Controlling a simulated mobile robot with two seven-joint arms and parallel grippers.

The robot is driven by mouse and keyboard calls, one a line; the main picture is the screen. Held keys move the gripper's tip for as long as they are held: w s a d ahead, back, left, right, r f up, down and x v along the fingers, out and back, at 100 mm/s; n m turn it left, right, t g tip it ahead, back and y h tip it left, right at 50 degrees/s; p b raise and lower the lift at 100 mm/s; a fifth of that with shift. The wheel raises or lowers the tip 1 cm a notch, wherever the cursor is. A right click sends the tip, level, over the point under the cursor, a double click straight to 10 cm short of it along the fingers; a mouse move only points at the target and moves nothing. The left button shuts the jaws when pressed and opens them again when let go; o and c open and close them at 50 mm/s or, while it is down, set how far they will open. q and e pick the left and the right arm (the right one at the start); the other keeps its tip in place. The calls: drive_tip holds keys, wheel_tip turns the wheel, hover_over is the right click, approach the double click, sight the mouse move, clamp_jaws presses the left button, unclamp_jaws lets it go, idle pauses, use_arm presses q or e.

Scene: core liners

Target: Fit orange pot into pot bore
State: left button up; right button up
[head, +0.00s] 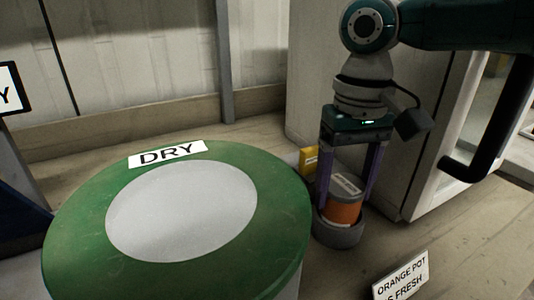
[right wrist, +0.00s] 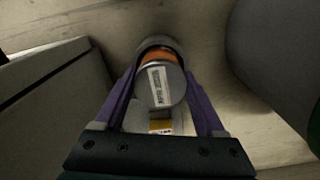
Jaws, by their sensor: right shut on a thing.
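The orange pot (head: 343,208) has a grey lid with a white label and stands upright within a round grey holder (head: 338,235), the pot bore, on the wooden surface. Its lower part is hidden by the holder's rim; I cannot tell whether it is fully seated. My right gripper (head: 345,205) reaches down from above with its purple fingers on either side of the pot, shut on it. In the right wrist view the pot's lid (right wrist: 160,88) shows between the fingers, with a band of orange beyond it. My left gripper is not in view.
A large green drum (head: 75,225) with a pale round top and a "DRY" sign (head: 167,153) stands left of the holder. A white cabinet (head: 420,150) stands close behind and right. A yellow block (head: 308,160) is behind the holder. An "ORANGE POT" sign (head: 401,276) is in front.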

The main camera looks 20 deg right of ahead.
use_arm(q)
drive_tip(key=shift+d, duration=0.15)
use_arm(e)
drive_tip(key=o, duration=1.5)
drive_tip(key=shift+f, duration=0.1)
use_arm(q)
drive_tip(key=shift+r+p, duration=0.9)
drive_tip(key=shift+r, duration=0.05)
use_arm(e)
wheel_tip(320, 180, up, 12)
drive_tip(key=shift+r, duration=0.15)
